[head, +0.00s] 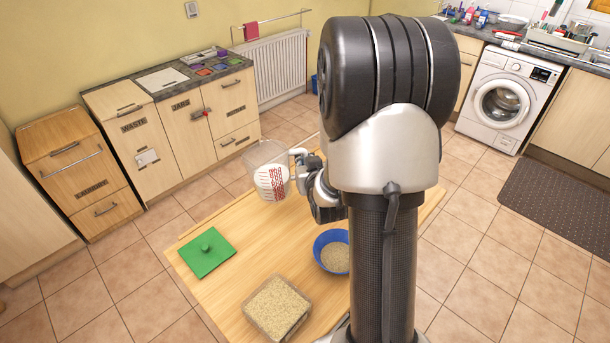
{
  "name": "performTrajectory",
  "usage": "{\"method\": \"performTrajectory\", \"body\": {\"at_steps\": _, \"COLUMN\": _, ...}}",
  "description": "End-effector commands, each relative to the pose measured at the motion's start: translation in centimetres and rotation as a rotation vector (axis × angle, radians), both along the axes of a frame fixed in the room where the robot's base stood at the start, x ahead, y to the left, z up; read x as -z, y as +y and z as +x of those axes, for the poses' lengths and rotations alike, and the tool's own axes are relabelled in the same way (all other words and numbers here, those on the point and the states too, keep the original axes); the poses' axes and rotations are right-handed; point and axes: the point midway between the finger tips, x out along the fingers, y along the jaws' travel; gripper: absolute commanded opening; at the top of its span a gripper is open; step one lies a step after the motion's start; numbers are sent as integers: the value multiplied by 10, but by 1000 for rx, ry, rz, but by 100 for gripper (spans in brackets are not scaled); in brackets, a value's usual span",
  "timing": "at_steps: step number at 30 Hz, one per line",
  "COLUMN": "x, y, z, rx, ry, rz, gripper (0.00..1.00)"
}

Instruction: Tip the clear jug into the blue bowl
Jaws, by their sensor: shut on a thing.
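The clear jug (267,169) with red markings is held in the air above the wooden table, left of my arm. White contents show inside it. My gripper (299,160) is shut on the jug at its right side, by the handle; the fingers are small in this view. The jug looks slightly tilted. The blue bowl (322,240) stands on the table, below and to the right of the jug, with a beige grainy filling. Its right side is hidden behind my arm.
Wooden cabinets (175,130) and a radiator (278,68) stand behind. My arm blocks the table's right part.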

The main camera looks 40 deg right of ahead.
Motion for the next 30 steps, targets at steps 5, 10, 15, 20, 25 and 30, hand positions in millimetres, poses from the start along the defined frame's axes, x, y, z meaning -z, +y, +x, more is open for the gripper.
{"method": "performTrajectory", "body": {"at_steps": 5, "x": -30, "y": 0, "z": 1, "rx": 0, "ry": -6, "rz": -3, "gripper": 0}}
{"method": "performTrajectory", "body": {"at_steps": 10, "x": -42, "y": 0, "z": 1, "rx": 0, "ry": -6, "rz": -2, "gripper": 0}}
{"method": "performTrajectory", "body": {"at_steps": 15, "x": -57, "y": -1, "z": 1, "rx": 1, "ry": -6, "rz": -1, "gripper": 0}}
{"method": "performTrajectory", "body": {"at_steps": 20, "x": -73, "y": -1, "z": 1, "rx": 0, "ry": -8, "rz": -3, "gripper": 0}}
{"method": "performTrajectory", "body": {"at_steps": 25, "x": -88, "y": -1, "z": 1, "rx": 0, "ry": -6, "rz": -2, "gripper": 0}}
{"method": "performTrajectory", "body": {"at_steps": 30, "x": -94, "y": -1, "z": 1, "rx": 0, "ry": -6, "rz": -2, "gripper": 0}}
